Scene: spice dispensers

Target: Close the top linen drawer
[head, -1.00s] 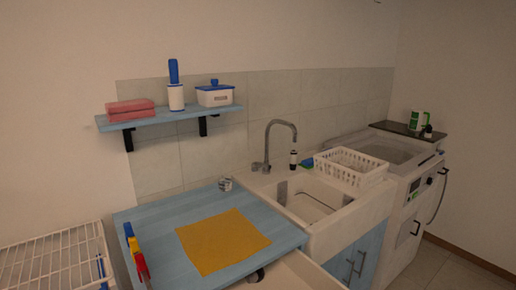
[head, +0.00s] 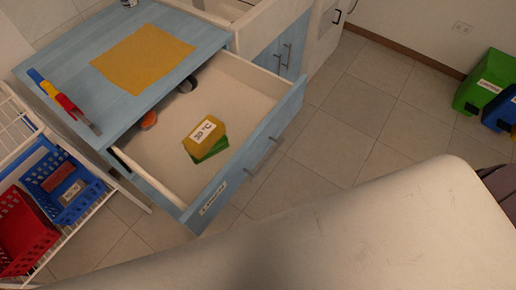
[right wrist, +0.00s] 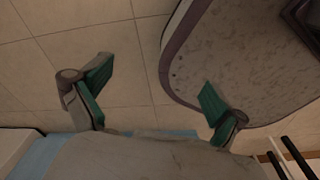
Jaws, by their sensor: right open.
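The top linen drawer (head: 285,118) is pulled well out of the blue cabinet in the head view. Its blue front carries a white label (head: 214,197), and its pale inside is visible. A yellow and green item (head: 205,138) marked 30 °C lies in it, with an orange item (head: 149,120) and a dark item (head: 187,86) near the cabinet side. My right gripper (right wrist: 155,78) is open and empty in the right wrist view, its green-padded fingers apart above tiled floor. A blue surface (right wrist: 66,152) shows below it, partly hidden. My left gripper is not in view.
The blue countertop (head: 75,80) holds a yellow cloth (head: 143,58) and a red, yellow and blue tool (head: 62,100). A wire rack with blue (head: 62,185) and red (head: 25,225) baskets stands left. Green (head: 488,82) and blue bins stand right. Tiled floor (head: 375,110) between is clear.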

